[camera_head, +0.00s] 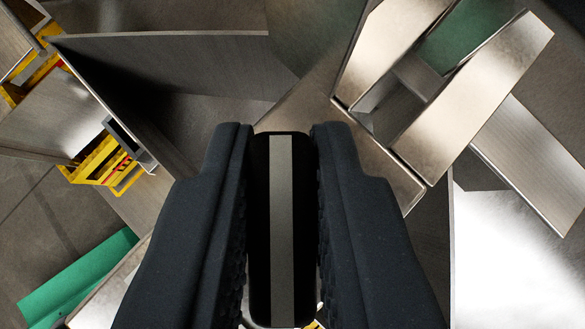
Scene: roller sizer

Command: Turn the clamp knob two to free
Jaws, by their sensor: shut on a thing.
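My gripper (282,215) reaches up from the bottom middle of the head camera view, with two dark padded fingers. Between the fingers is a black, elongated knob with rounded ends and a light grey stripe along its length; I take it as the clamp knob (283,230). The fingers are shut on its two long sides. The stripe runs nearly straight up and down in the picture. The lower end of the knob is partly between the finger pads. What the knob is mounted on is mostly hidden behind it and the fingers.
Bright metal bars (475,95) stand at upper right, close to the right finger. A dark metal plate (170,65) spans the upper left. Yellow frame parts (103,165) show at left, and a green panel (78,280) lies at lower left.

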